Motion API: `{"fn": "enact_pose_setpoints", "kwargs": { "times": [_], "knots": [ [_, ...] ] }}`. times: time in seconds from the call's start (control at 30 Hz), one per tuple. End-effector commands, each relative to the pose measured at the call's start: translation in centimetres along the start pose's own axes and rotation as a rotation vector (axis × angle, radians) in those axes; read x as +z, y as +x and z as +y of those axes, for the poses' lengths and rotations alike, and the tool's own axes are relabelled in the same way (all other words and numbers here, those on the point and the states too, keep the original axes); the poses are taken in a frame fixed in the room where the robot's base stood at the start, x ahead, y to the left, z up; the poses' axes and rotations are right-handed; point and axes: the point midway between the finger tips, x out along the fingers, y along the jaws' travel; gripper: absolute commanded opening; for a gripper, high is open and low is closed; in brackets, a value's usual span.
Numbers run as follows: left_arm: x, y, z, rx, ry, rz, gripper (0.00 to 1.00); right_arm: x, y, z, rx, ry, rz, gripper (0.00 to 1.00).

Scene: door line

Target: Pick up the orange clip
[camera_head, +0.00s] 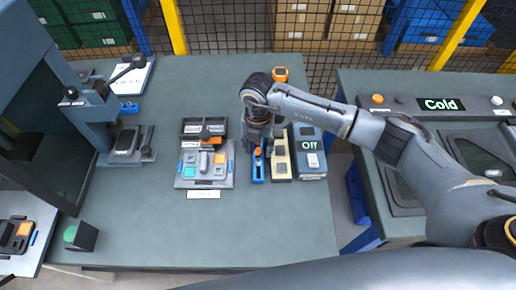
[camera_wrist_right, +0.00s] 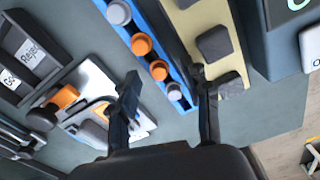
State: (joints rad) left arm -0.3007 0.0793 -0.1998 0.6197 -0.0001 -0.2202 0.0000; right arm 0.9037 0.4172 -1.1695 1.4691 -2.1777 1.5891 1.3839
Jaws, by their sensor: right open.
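My right gripper (camera_head: 257,142) points down over the blue rack (camera_head: 258,176), beside the parts tray. In the right wrist view its two fingers (camera_wrist_right: 168,100) are apart, with the near end of the blue rack (camera_wrist_right: 150,22) between them and nothing gripped. Two orange pieces (camera_wrist_right: 150,57) sit in the rack between grey ones. I cannot tell for certain which orange piece is the clip. My left gripper is not in view.
The parts tray (camera_head: 184,181) and dark labelled bins (camera_head: 190,125) stand left of the rack. A tan holder (camera_head: 281,171) and a box reading "Off" (camera_head: 309,146) stand close on its right. The table (camera_head: 150,228) is clear in front.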

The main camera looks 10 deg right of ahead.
Motion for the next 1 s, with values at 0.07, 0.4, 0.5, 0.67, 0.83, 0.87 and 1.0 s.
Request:
{"fn": "enact_pose_setpoints", "kwargs": {
  "times": [0.07, 0.4, 0.5, 0.67, 0.83, 0.87, 1.0],
  "knots": [
    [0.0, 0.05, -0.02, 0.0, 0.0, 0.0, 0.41, 0.0, 0.03, 0.01, 0.0, 0.0, 0.0, 0.48],
    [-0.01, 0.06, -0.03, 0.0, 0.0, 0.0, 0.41, 0.02, -0.02, 0.01, 0.0, 0.0, 0.0, 0.1],
    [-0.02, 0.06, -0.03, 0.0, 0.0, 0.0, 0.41, 0.01, -0.01, 0.01, 0.0, 0.0, 0.0, 0.09],
    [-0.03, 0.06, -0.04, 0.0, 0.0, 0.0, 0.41, 0.0, 0.0, -0.01, 0.0, 0.0, 0.0, 0.07],
    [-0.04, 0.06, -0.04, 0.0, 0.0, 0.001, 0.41, 0.0, 0.01, -0.02, -0.001, 0.0, 0.0, 0.07],
    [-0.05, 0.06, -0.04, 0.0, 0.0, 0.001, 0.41, 0.0, 0.01, -0.02, -0.001, 0.0, 0.0, 0.07],
    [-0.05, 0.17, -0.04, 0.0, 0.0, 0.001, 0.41, 0.02, -0.06, -0.01, 0.0, 0.0, 0.0, 0.07]
  ]
}}
